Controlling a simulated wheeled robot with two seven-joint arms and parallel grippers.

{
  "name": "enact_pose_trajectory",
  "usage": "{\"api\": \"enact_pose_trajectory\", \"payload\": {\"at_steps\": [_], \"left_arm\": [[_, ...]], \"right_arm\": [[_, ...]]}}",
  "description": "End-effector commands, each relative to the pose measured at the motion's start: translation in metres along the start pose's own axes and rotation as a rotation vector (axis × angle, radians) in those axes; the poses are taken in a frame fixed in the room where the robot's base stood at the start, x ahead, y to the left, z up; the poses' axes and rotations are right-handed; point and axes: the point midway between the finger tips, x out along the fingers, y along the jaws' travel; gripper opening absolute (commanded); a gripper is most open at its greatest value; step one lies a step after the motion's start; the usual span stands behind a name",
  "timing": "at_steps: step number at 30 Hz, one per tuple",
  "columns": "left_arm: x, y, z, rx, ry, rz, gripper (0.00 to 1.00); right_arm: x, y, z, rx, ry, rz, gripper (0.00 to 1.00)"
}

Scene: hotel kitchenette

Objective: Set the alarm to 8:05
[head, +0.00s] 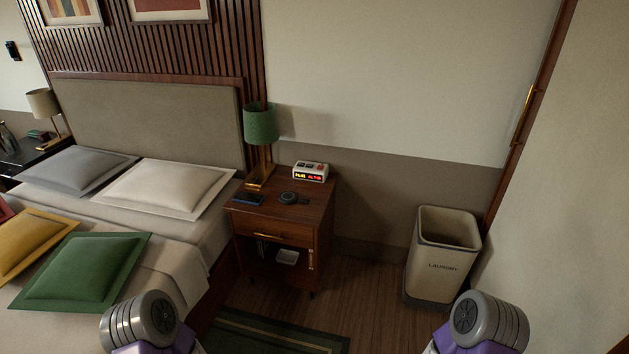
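A small white alarm clock (311,171) stands at the back right of the wooden nightstand (313,208). Its dark front shows lit yellow and red digits, too small to read surely. Buttons show on its top but are too small to make out. Parts of my two arms show at the bottom left and bottom right edges, well short of the nightstand. Neither of my grippers is in view.
On the nightstand are a green lamp (261,125), a dark phone-like slab (248,199) and a round dark object (289,198). The bed with pillows (163,187) fills the left. A laundry bin (439,256) stands right. Wooden floor (370,290) lies between.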

Motion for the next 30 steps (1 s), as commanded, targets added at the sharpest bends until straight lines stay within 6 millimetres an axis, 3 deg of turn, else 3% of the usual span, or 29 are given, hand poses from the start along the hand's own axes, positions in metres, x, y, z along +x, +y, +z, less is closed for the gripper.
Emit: {"api": "enact_pose_trajectory", "payload": {"at_steps": [12, 19, 30], "left_arm": [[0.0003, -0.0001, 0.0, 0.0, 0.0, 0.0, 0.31], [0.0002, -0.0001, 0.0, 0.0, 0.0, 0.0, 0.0], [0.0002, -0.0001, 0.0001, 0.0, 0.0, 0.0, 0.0]], "right_arm": [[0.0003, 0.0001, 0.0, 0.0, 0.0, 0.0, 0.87], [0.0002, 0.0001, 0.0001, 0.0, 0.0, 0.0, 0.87], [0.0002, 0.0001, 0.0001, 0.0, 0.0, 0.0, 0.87]]}}
